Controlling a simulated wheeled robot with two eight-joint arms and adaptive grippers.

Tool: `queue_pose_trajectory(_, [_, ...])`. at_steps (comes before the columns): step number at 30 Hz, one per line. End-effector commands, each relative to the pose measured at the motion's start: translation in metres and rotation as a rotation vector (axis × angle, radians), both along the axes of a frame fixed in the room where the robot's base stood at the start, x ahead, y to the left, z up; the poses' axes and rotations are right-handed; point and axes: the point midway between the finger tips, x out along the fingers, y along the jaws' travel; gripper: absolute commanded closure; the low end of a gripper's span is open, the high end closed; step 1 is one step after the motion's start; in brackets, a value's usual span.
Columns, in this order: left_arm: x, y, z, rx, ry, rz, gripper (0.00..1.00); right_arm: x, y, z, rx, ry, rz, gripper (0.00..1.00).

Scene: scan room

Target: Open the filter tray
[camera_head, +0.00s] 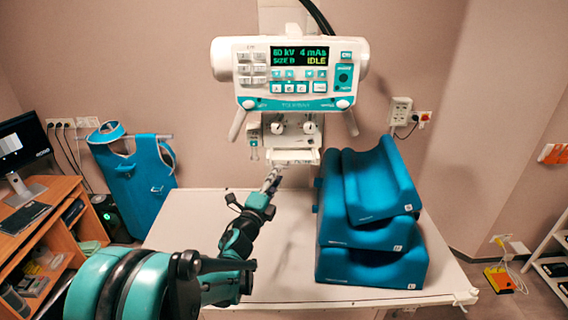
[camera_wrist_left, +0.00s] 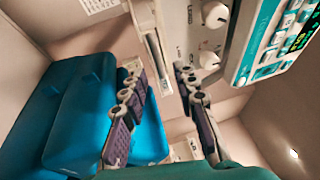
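The filter tray (camera_head: 293,157) is a pale, narrow ledge at the bottom of the white tube head, below two round knobs. In the left wrist view the tray front (camera_wrist_left: 155,58) is a slim light strip beside the knobs. My left gripper (camera_head: 272,177) is just below and in front of the tray in the head view. In the wrist view its two fingers (camera_wrist_left: 158,70) are spread apart, with the strip showing in the gap between the tips. I see nothing held, and I cannot tell whether a finger touches the tray. My right gripper is not in view.
The control panel (camera_head: 301,75) with its lit display is above the tray. Stacked blue cushions (camera_head: 372,262) stand on the white table (camera_head: 190,222), right of my left arm. A desk (camera_head: 35,215) and a blue apron (camera_head: 135,178) are on the left.

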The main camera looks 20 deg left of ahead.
Motion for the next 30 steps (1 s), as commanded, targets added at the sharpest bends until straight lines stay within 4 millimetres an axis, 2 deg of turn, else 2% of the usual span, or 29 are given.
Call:
queue_pose_trajectory(3, [0.021, -0.003, 0.004, -0.001, 0.0, -0.001, 0.71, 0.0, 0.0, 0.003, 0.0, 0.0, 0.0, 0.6])
queue_pose_trajectory(7, [0.036, -0.005, 0.007, -0.002, 0.0, 0.0, 0.71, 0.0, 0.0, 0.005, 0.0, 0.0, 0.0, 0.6])
queue_pose_trajectory(12, [0.044, -0.005, 0.008, -0.002, 0.0, 0.001, 0.71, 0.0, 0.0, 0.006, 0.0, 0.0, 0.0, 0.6])
queue_pose_trajectory(18, [0.045, -0.005, 0.008, -0.003, 0.0, 0.001, 0.71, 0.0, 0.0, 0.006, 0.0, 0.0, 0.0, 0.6])
queue_pose_trajectory(19, [0.045, -0.005, 0.008, -0.003, 0.0, 0.001, 0.74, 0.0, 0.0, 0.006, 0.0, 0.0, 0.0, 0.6])
queue_pose_trajectory(22, [0.045, -0.005, 0.008, -0.003, 0.0, 0.001, 1.0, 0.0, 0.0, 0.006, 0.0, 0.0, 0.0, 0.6])
queue_pose_trajectory(30, [0.044, -0.005, 0.009, -0.004, -0.002, -0.001, 1.0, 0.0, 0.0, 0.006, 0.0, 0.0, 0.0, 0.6])
